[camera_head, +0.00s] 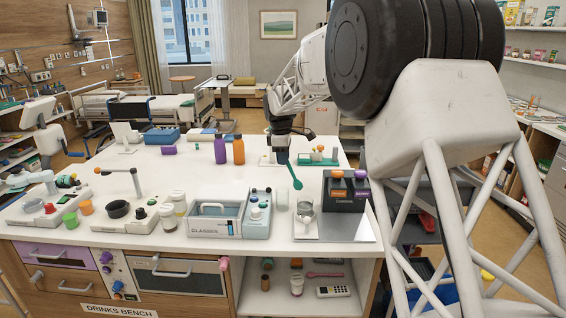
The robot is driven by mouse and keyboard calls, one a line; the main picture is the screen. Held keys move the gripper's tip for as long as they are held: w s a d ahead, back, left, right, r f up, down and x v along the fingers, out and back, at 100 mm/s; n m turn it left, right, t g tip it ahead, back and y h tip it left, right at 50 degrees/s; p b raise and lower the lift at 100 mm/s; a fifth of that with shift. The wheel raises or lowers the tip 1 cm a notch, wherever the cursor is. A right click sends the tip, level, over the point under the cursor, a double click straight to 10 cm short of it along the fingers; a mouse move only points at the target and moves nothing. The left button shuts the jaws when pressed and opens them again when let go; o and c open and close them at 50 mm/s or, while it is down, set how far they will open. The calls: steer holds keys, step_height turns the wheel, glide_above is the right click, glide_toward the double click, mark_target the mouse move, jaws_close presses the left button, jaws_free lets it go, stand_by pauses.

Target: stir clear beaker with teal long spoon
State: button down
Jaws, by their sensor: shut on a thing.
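My gripper (282,156) points down over the white bench top, shut on the teal long spoon (291,172). The spoon slants down to the right, and its rounded end (297,184) is at the lower right. A clear beaker (304,209) stands upright on a pale tray at the bench's front right. In the picture the spoon's end is just above and slightly left of the beaker, apart from it. The exact grip on the handle is too small to see, and the beaker's contents are hard to tell.
A dark box with orange and purple tops (346,192) stands right of the beaker on the tray (345,229). A grey glasses bin (216,219) and a pale blue dispenser (257,216) stand to the left. Purple (220,150) and orange (239,150) bottles stand farther back.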

steer(key=shift+r, duration=1.4)
